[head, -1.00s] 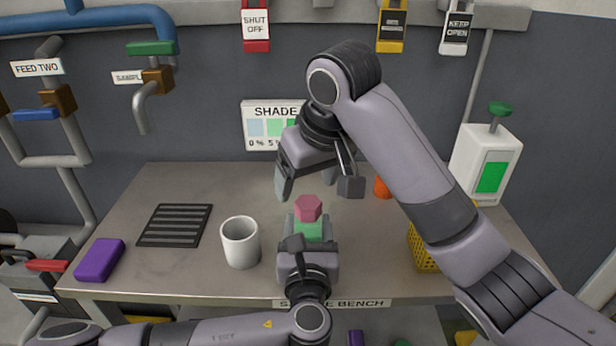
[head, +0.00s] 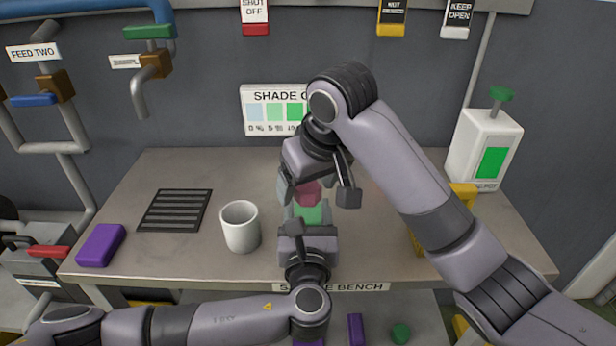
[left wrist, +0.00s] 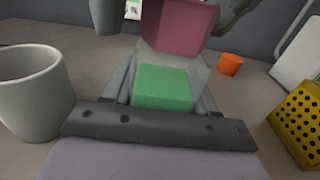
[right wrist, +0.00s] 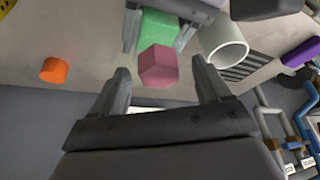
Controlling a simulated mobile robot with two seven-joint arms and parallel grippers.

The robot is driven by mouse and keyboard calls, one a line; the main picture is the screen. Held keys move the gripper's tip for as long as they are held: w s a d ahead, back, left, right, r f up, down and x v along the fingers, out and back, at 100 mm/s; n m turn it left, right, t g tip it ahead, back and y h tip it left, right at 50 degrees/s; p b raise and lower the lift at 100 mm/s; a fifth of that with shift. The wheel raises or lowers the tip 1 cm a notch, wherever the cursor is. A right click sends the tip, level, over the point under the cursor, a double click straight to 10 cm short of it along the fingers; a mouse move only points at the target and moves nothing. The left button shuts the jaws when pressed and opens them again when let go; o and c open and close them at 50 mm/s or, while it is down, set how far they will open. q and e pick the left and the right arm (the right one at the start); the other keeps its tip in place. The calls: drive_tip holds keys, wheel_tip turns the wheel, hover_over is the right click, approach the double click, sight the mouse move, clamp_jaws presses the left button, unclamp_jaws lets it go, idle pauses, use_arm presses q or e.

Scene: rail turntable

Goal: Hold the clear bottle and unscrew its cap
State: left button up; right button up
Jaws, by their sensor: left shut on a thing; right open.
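The clear bottle (left wrist: 172,60) stands on the bench with green contents (left wrist: 165,88) and a dark pink six-sided cap (left wrist: 178,22) on top. My left gripper (head: 308,222) is shut on the bottle's lower body, a finger on each side. My right gripper (head: 312,192) is open just above, its fingers pointing down toward the cap. In the right wrist view the cap (right wrist: 158,68) lies between and beyond the open fingertips (right wrist: 160,82), with a gap on both sides. In the head view the right gripper partly hides the cap and the left one hides the lower bottle.
A white mug (head: 240,228) stands left of the bottle, near my left gripper. A black grille (head: 176,210) and a purple block (head: 100,246) are further left. A white dispenser (head: 486,150) stands at the back right.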

drive_tip(key=shift+c, duration=0.3)
drive_tip(key=c, duration=1.2)
drive_tip(key=n+y, duration=0.1)
drive_tip(key=n, duration=0.2)
drive_tip(key=n+g, duration=0.1)
drive_tip(key=n, duration=0.2)
drive_tip(key=shift+y, duration=0.4)
drive_tip(key=n+g, duration=0.1)
drive_tip(key=n, duration=0.2)
drive_tip(key=n+g, duration=0.1)
drive_tip(key=n, duration=0.2)
drive_tip(key=shift+g, duration=0.4)
drive_tip(key=n+g, duration=0.2)
drive_tip(key=n, duration=0.4)
drive_tip(key=shift+d, duration=0.1)
